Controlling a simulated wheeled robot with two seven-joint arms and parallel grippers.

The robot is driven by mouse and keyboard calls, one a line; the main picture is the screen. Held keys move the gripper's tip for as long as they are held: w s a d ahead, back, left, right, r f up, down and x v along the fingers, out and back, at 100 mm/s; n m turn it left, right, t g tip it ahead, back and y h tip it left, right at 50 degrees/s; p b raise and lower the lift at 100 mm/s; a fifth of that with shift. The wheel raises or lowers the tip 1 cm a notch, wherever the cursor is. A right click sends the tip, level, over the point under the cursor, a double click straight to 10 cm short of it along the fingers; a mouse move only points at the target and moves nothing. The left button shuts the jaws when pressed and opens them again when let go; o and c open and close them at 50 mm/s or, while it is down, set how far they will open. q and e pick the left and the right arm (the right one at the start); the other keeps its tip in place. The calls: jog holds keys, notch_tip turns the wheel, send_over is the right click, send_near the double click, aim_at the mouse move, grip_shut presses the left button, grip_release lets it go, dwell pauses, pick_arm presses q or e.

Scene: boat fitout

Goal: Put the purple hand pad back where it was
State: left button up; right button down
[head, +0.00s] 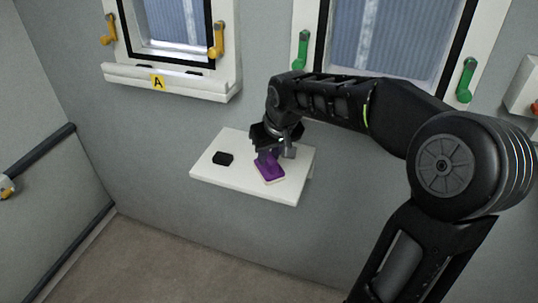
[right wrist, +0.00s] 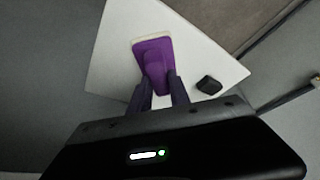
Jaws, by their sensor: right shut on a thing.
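The purple hand pad (head: 270,172) has a pale underside and is on or just above the white wall shelf (head: 215,176), right of the shelf's middle. I cannot tell whether it touches the shelf. My right gripper (head: 268,153) reaches down from above and is shut on the pad's raised grip. In the right wrist view the pad (right wrist: 153,55) shows beyond the two fingers (right wrist: 160,85), which close on its near part. My left gripper is in neither view.
A small black block (head: 222,158) lies on the shelf left of the pad; it also shows in the right wrist view (right wrist: 209,85). Above are two windows with yellow handles (head: 217,40) and green handles (head: 465,80). A ledge (head: 190,84) labelled A juts out under the left window.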

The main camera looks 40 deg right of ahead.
jog(key=shift+f, duration=0.2)
jog(key=shift+f, duration=0.15)
jog(key=c, duration=1.2)
grip_release()
jog(key=shift+r, duration=0.45)
jog(key=v, duration=1.1)
jog(key=shift+s+r+p, duration=0.2)
jog(key=shift+r+p, duration=0.1)
